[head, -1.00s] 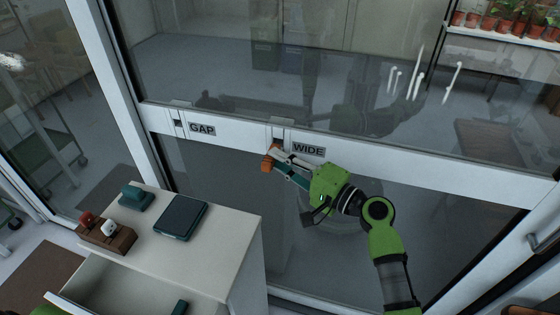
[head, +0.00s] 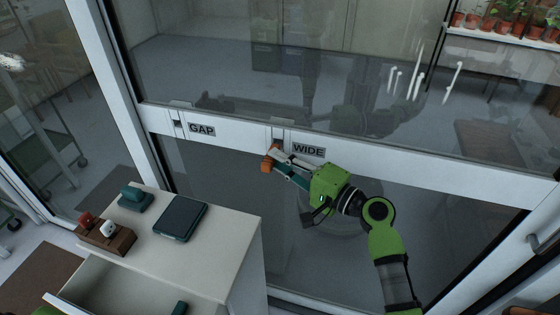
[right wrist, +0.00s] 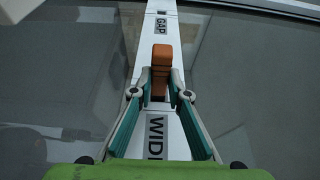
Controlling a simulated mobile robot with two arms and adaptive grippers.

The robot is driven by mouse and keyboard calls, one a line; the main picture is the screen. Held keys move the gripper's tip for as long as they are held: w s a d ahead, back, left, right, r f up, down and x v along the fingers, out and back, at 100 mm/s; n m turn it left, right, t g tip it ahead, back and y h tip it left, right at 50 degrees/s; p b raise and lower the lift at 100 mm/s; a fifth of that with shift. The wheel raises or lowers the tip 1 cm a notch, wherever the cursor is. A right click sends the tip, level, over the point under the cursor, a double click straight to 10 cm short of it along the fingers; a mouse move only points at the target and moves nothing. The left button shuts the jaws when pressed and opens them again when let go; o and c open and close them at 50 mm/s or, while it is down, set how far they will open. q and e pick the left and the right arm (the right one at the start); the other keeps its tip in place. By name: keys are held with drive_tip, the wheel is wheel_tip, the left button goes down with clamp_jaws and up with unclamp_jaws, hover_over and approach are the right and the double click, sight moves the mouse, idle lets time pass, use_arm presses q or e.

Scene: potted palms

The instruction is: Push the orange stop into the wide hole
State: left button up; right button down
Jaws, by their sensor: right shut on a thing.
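The orange stop (head: 267,164) is an orange block held at the tips of my right gripper (head: 277,163), in front of the white rail of the glass door. In the head view the stop is just below and slightly left of this hole. In the right wrist view the stop (right wrist: 162,60) stands between the teal fingers of my gripper (right wrist: 160,88), over the rail. I cannot tell whether it touches the rail.
A second slot (head: 176,122) is beside the GAP label (head: 201,130) further left on the rail. A pale cabinet (head: 225,250) with an open drawer stands at lower left. It bears a dark flat box (head: 181,217), a teal block (head: 135,198) and a brown holder (head: 106,236).

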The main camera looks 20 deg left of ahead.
drive_tip(key=shift+w+b, duration=0.25)
drive_tip(key=shift+b, duration=0.1)
idle(0.4)
drive_tip(key=shift+w+d+b, duration=0.1)
drive_tip(key=shift+w+b, duration=1.3)
drive_tip(key=shift+w, duration=0.35)
drive_tip(key=c, duration=1.8)
unclamp_jaws()
drive_tip(key=shift+r, duration=0.1)
drive_tip(key=shift+c, duration=0.2)
drive_tip(key=shift+d, duration=0.15)
approach(285, 151)
drive_tip(key=s+d+r, duration=0.2)
drive_tip(key=s, duration=0.1)
drive_tip(key=shift+d+r, duration=0.1)
drive_tip(key=shift+d, duration=0.05)
